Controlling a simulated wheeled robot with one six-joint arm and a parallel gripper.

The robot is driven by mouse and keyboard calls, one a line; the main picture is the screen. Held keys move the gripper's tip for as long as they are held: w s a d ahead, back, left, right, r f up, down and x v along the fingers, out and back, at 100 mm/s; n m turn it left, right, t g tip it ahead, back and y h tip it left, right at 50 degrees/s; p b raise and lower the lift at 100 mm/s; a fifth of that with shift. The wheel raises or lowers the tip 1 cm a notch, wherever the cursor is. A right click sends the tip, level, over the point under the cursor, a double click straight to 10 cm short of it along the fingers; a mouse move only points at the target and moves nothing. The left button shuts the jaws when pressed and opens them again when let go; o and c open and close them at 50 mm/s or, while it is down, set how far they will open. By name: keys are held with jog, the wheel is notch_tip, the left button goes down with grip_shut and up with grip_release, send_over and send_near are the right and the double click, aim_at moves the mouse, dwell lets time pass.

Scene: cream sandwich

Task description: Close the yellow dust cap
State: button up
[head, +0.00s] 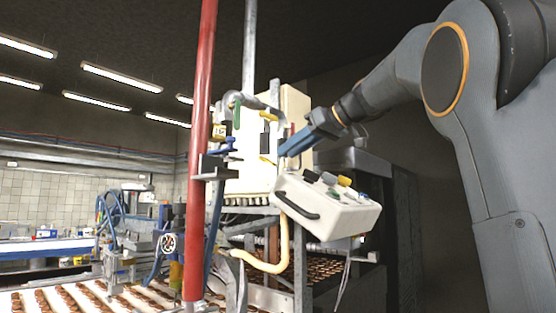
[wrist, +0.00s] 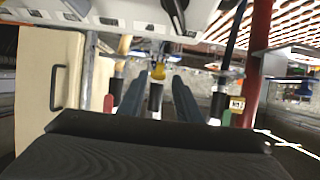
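The yellow dust cap (wrist: 158,72) shows in the wrist view at the end of a dark cylindrical fitting (wrist: 155,98), ahead of and between my fingers. In the head view a small yellow piece that looks like the same cap (head: 268,159) sits low on the pale machine panel, just left of my fingertips. My gripper (head: 284,150) reaches in from the right, its blue-grey fingers pointing at the panel. In the wrist view my gripper (wrist: 158,92) is open, with a gap between its fingers. I cannot tell whether either finger touches the cap.
A white control box (head: 325,208) with a black handle hangs just below my gripper. A red post (head: 201,140) stands left of the panel. A yellow hose (head: 262,264) curves underneath. A conveyor (head: 75,300) with rows of sandwiches runs at lower left.

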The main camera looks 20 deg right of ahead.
aim_at(267, 161)
jog(key=shift+p+x, duration=0.7)
jog(key=shift+x, duration=1.85)
grip_shut()
